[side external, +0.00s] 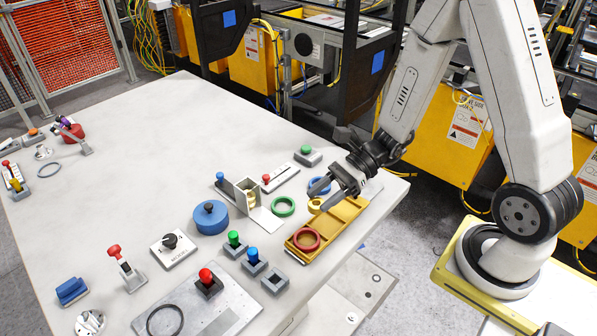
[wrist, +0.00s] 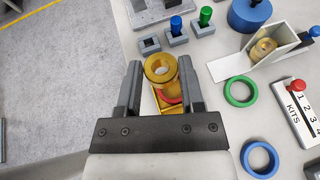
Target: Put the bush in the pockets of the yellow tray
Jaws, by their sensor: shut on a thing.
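My gripper (side external: 340,196) is over the yellow tray (side external: 352,211), with its fingers shut on a golden, hollow, flanged bush (wrist: 161,70). Part of this bush (side external: 315,205) shows by the fingers in the side view. I cannot tell how high above the tray it is. The tray lies near the table's right edge, with a red ring (side external: 306,239) at its near end. In the wrist view the bush and gripper hide most of the tray (wrist: 158,102). More golden bush (wrist: 262,48) stands in a white open-ended holder (wrist: 236,66).
A green ring (side external: 283,206) and a blue ring (side external: 319,186) lie beside the tray. Blocks with green (side external: 234,239) and blue (side external: 252,256) knobs, and a blue round container (side external: 210,217), stand left of it. The table's middle back is clear.

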